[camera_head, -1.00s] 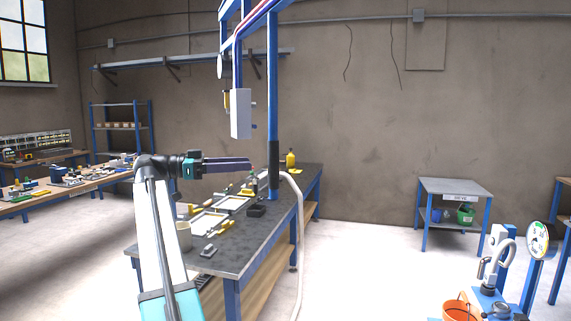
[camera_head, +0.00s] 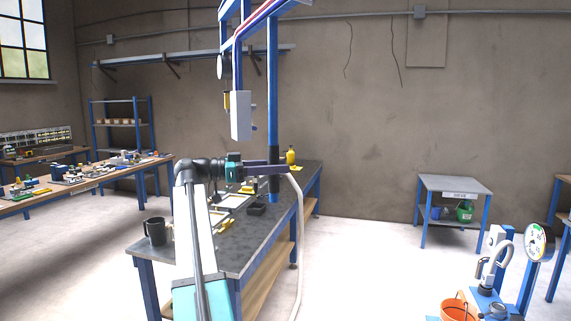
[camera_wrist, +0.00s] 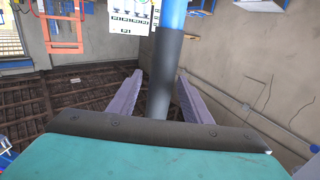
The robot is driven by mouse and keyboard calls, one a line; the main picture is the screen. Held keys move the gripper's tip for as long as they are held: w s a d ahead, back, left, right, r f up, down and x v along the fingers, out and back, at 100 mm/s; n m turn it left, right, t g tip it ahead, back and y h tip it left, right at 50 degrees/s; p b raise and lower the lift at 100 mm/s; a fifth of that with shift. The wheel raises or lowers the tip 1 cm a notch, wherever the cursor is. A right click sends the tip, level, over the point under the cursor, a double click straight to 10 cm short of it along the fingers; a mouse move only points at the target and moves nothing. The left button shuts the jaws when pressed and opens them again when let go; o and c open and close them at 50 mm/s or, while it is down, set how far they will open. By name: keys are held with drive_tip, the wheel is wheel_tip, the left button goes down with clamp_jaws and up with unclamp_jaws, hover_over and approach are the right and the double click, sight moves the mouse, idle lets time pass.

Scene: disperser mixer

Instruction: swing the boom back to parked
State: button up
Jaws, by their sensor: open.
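The blue boom (camera_head: 262,14) runs overhead at the top of the head view. A blue upright tube (camera_head: 272,90) comes down from it, with a dark sleeve (camera_head: 273,158) at its lower end over the bench. My gripper (camera_head: 268,168) is at the dark sleeve, its purple fingers level. In the wrist view the dark sleeve (camera_wrist: 163,75) stands between the two open fingers of my gripper (camera_wrist: 160,76), with a gap on both sides. The far part of the fingers is partly hidden behind the sleeve in the head view.
A dark-topped bench (camera_head: 240,245) with tools and a dark mug (camera_head: 155,231) lies below my arm. A white box (camera_head: 240,115) hangs left of the tube. A pale hose (camera_head: 299,235) drops along the bench's right side.

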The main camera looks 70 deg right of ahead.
drive_tip(key=shift+p+x, duration=0.35)
drive_tip(key=shift+x, duration=1.25)
clamp_jaws()
